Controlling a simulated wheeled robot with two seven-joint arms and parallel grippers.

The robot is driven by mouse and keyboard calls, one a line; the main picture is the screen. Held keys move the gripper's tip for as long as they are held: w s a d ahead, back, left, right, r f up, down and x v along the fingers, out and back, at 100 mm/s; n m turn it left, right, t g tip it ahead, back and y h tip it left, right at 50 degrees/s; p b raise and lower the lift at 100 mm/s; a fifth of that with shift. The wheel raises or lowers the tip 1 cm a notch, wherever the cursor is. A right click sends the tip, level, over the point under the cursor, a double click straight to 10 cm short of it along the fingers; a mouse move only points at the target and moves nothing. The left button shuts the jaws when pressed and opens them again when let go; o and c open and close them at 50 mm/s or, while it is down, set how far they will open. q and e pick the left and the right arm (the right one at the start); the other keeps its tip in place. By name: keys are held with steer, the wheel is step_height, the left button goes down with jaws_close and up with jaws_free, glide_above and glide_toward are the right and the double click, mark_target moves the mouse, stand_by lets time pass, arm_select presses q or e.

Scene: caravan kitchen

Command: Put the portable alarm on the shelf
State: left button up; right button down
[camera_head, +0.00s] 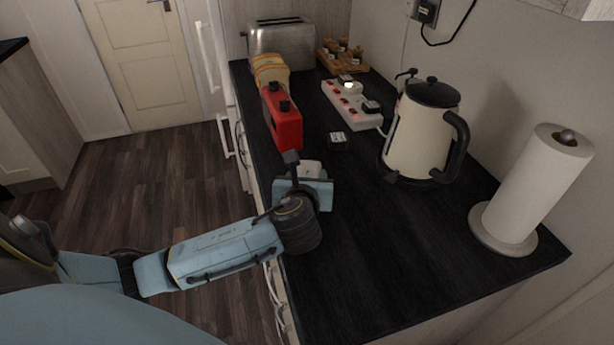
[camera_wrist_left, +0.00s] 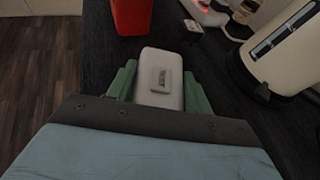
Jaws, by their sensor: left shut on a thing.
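A white rounded box with a small printed label, which looks like the portable alarm (camera_wrist_left: 160,60), sits between the fingers of my left gripper (camera_wrist_left: 160,88) in the left wrist view. In the head view the alarm (camera_head: 311,168) shows as a small pale patch. My left gripper (camera_head: 305,184) is shut on it above the near left part of the dark counter. The fingers and wrist hide part of the alarm. I cannot tell whether it touches the counter. I cannot clearly make out the shelf. My right gripper is not in view.
On the black counter (camera_head: 375,230) stand a red canister (camera_head: 283,122), a toaster (camera_head: 282,44), a power strip (camera_head: 350,108), a small dark box (camera_head: 338,140), a cream kettle (camera_head: 418,130) and a paper towel roll (camera_head: 530,185). A wooden spice rack (camera_head: 341,58) stands behind. The front counter is clear.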

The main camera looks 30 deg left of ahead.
arm_select(q)
steer(key=o, duration=1.1)
steer(key=shift+f, duration=0.15)
steer(key=shift+r, duration=0.2)
steer(key=p+v, duration=0.2)
steer(key=v, duration=1)
